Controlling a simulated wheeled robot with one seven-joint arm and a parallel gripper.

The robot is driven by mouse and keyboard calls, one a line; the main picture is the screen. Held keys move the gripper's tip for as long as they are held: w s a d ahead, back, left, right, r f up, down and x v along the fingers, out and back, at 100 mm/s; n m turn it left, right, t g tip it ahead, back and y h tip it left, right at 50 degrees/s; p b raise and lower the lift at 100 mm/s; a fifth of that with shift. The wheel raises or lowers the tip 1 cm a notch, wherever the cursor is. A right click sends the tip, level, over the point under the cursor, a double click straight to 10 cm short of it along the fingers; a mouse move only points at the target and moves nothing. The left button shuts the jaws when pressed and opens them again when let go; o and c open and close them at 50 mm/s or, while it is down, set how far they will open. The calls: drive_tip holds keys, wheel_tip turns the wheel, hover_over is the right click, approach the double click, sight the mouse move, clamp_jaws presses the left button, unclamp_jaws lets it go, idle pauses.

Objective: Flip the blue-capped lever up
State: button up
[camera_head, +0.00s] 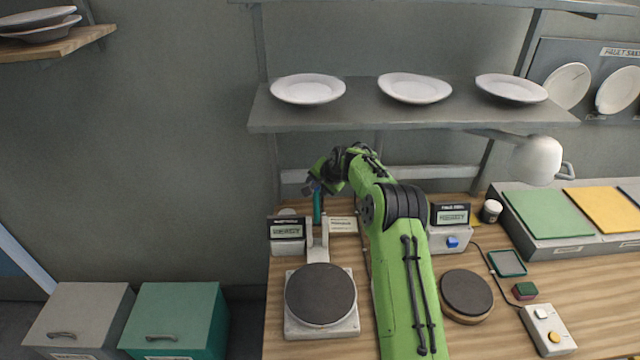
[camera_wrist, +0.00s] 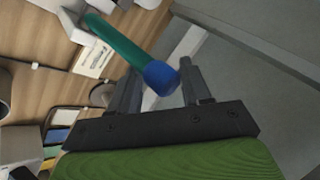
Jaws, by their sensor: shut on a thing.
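The lever (camera_head: 317,205) is a teal rod standing up at the back of the bench in the head view, above a pale bracket. In the wrist view the teal lever (camera_wrist: 121,43) ends in a blue cap (camera_wrist: 161,77). My gripper (camera_wrist: 160,82) has one finger on each side of the cap and is shut on it. In the head view my gripper (camera_head: 315,184) is at the top of the lever, and the cap is largely hidden there.
A dark round disc (camera_head: 320,293) on a white base stands in front of the lever. A box with a display (camera_head: 287,237) is to its left, a white label (camera_head: 343,225) to its right. A shelf (camera_head: 400,116) with plates (camera_head: 307,89) hangs above. My arm crosses the bench.

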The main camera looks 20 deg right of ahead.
drive_tip(key=shift+s+a, duration=0.1)
drive_tip(key=shift+a, duration=0.45)
drive_tip(key=d+b+v, duration=0.1)
drive_tip(key=b+v, duration=0.1)
drive_tip(key=v, duration=1.3)
drive_tip(key=shift+s+r, duration=0.2)
drive_tip(key=shift+r, duration=0.05)
drive_tip(key=shift+d, duration=0.15)
